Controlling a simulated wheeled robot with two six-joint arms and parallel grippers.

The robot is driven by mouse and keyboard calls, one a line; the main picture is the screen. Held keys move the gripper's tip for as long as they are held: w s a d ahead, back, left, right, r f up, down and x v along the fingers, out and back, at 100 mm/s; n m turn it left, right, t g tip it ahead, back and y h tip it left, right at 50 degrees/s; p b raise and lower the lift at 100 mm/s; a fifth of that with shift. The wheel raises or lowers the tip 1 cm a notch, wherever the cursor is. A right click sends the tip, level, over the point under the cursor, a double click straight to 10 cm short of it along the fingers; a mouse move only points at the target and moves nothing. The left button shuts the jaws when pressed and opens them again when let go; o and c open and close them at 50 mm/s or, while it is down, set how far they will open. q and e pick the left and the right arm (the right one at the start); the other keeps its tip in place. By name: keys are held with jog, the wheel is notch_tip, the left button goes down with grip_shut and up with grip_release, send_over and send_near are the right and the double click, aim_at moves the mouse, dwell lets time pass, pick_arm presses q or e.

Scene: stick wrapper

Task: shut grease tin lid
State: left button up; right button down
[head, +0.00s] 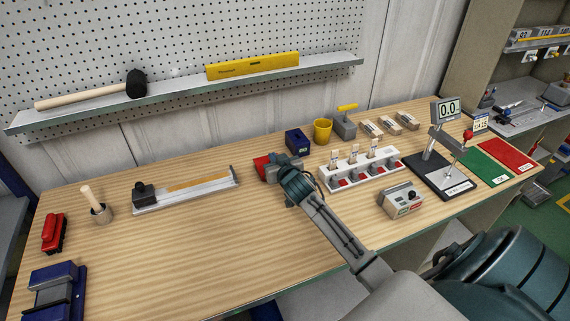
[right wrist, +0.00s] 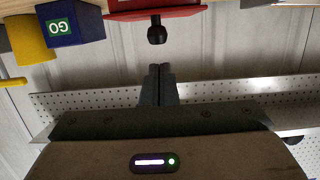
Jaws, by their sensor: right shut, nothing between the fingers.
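The red grease tin (head: 261,167) stands on the table in the middle of the head view, partly hidden by my right gripper (head: 281,168). In the right wrist view, which is upside down, the red lid (right wrist: 150,14) with its black knob (right wrist: 157,33) shows at the top edge. The lid looks nearly flat, but I cannot tell whether it is fully seated. My right gripper also shows there (right wrist: 157,73), its fingers together and empty. The fingertips are apart from the knob in that picture. My left gripper is not in view.
A blue box (head: 298,141) and a yellow cup (head: 322,131) stand behind the tin. A white rack (head: 352,174) is to the right, a grey rail with a black block (head: 187,196) to the left. The front middle of the table is clear.

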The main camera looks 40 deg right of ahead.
pick_arm(q)
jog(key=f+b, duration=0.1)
jog(key=b, duration=0.1)
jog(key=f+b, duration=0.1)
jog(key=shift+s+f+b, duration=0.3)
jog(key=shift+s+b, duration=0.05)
jog(key=shift+b, duration=0.05)
pick_arm(e)
jog(key=r+v, duration=0.2)
jog(key=v, duration=0.8)
jog(key=shift+s+a, duration=0.1)
